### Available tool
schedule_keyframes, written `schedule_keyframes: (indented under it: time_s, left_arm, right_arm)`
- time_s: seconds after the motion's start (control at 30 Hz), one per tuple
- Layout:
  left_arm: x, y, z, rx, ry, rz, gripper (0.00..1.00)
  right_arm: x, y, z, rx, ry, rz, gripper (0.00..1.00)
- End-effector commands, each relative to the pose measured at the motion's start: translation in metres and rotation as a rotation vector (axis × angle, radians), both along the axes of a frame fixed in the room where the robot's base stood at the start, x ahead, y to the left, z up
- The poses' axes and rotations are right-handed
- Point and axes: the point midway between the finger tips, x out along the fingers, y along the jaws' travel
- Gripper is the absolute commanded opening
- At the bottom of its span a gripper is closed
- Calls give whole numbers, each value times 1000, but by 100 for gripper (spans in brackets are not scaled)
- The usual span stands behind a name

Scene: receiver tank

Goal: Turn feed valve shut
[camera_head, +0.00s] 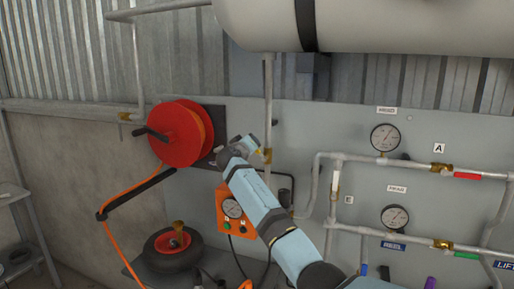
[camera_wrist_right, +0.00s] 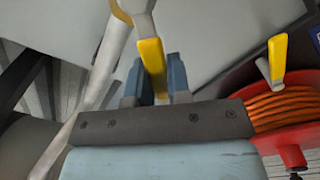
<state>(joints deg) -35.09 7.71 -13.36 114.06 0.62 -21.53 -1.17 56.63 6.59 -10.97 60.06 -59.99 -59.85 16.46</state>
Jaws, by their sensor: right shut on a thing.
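The feed valve (camera_head: 266,155) shows as a small brass-yellow part on the vertical pipe below the white tank, partly hidden by my right gripper. In the right wrist view, its yellow lever (camera_wrist_right: 151,58) hangs from the grey fitting on the pipe, and its lower end lies between my fingers. My right gripper (camera_head: 237,148) reaches in from the lower right; in the right wrist view the gripper (camera_wrist_right: 155,84) is shut on the yellow lever. How far the valve is turned I cannot tell. My left gripper is not in view.
A red hose reel (camera_head: 178,135) with orange hose is close left of my gripper. A second yellow lever (camera_wrist_right: 277,58) shows near it. An orange box with a gauge (camera_head: 232,209) is below. Gauges (camera_head: 385,138) and grey pipes fill the right panel.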

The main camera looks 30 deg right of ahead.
Motion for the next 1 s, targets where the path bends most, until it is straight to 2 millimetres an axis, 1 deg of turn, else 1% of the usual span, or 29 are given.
schedule_keyframes:
  time_s: [0.03,0.6,0.8,1.0]
  left_arm:
    - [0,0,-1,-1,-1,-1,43]
    - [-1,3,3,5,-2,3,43]
    - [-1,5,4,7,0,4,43]
    - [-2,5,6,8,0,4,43]
  right_arm:
    - [2,2,-5,-28,37,0,0]
    - [14,12,-33,-365,431,0,0]
    - [15,13,-42,-449,529,0,0]
    - [15,13,-48,-502,592,0,0]
